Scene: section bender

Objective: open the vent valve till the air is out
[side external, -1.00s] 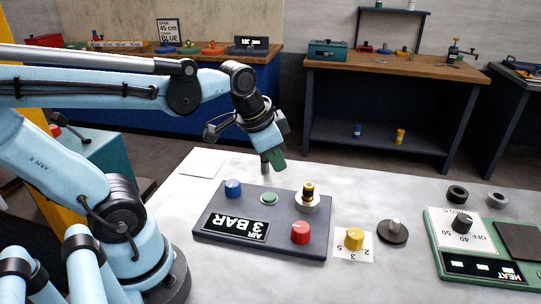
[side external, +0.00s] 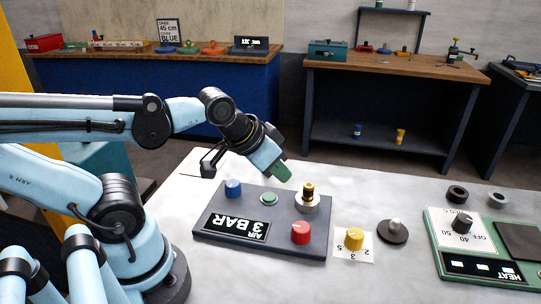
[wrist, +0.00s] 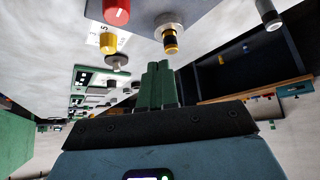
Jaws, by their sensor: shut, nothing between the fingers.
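A dark grey panel (side external: 212,238) lies on the pale table with an upside-down "AIR 3 BAR" display (side external: 238,226). It carries a blue knob (side external: 233,188), a green button (side external: 269,198), a red knob (side external: 301,232) and a black valve with yellow bands on a silver base (side external: 308,196). No label marks which is the vent valve. My gripper (side external: 282,172) is shut and empty, its green fingers tilted down toward the banded valve, apart from it. In the wrist view the fingers (wrist: 158,82) show below the banded valve (wrist: 170,40); the red knob (wrist: 117,11) is at upper left.
A yellow knob on a numbered card (side external: 354,239) and a dark disc with a silver knob (side external: 393,232) stand right of the panel. A green heat unit (side external: 447,262) is farther right. A grey cylinder (wrist: 268,15) shows in the wrist view.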

